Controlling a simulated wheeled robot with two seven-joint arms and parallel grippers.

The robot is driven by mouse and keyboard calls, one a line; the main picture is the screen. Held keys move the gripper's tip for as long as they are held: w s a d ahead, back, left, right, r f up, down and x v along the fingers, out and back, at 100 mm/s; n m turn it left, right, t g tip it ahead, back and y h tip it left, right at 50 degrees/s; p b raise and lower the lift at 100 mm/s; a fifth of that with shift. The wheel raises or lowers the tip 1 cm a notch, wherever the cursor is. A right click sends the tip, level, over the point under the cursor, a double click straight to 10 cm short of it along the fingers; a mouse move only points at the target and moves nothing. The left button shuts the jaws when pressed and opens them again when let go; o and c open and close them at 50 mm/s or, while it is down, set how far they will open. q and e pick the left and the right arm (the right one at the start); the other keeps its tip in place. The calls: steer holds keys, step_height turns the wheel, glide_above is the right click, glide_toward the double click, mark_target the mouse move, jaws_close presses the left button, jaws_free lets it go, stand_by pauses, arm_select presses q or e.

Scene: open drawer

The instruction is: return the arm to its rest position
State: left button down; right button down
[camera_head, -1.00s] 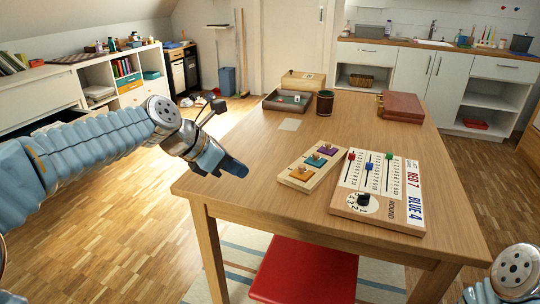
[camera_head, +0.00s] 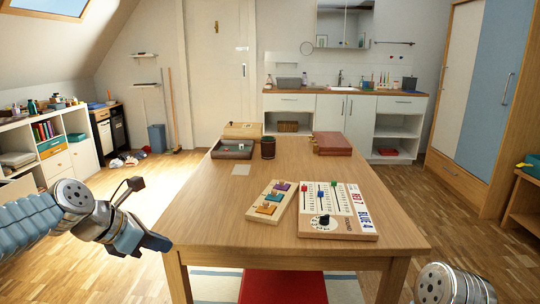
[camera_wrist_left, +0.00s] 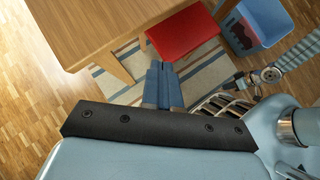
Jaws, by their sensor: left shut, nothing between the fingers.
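My left gripper (camera_head: 150,242) is at the lower left in the head view, beside the table's left front corner and apart from it. In the left wrist view its blue fingers (camera_wrist_left: 163,85) are together with nothing between them, above the striped rug. My right arm shows only as a rounded grey joint at the lower right of the head view; its gripper is out of view.
The wooden table (camera_head: 215,215) holds a scoreboard (camera_head: 340,225), a puzzle board (camera_head: 262,222), a tray (camera_head: 218,153), a dark cup (camera_head: 268,148) and a brown box (camera_head: 333,144). A red stool (camera_wrist_left: 185,38) and blue bin (camera_wrist_left: 250,30) stand below.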

arm_select(q)
steer(key=d+f+m+g+y, duration=0.15)
steer(key=f+m, duration=0.25)
steer(key=f, duration=0.6)
steer(key=s+d+f+m+g, duration=0.15)
steer(key=f+m, duration=0.25)
steer(key=f, duration=0.7)
steer(key=d+f+m+y, duration=0.1)
steer(key=d+f+m, duration=0.25)
steer(key=f, duration=0.65)
steer(key=s+d+f+m+g, duration=0.1)
steer(key=s+d+f+m, duration=0.2)
steer(key=s+f+m, duration=0.4)
steer(key=s+d+f+m+g, duration=0.2)
steer(key=s+f+m, duration=0.4)
steer(key=s+f, duration=0.4)
steer(key=shift+s+d+m+h, duration=0.35)
steer(key=shift+d+h, duration=0.1)
steer(key=shift+d, duration=0.25)
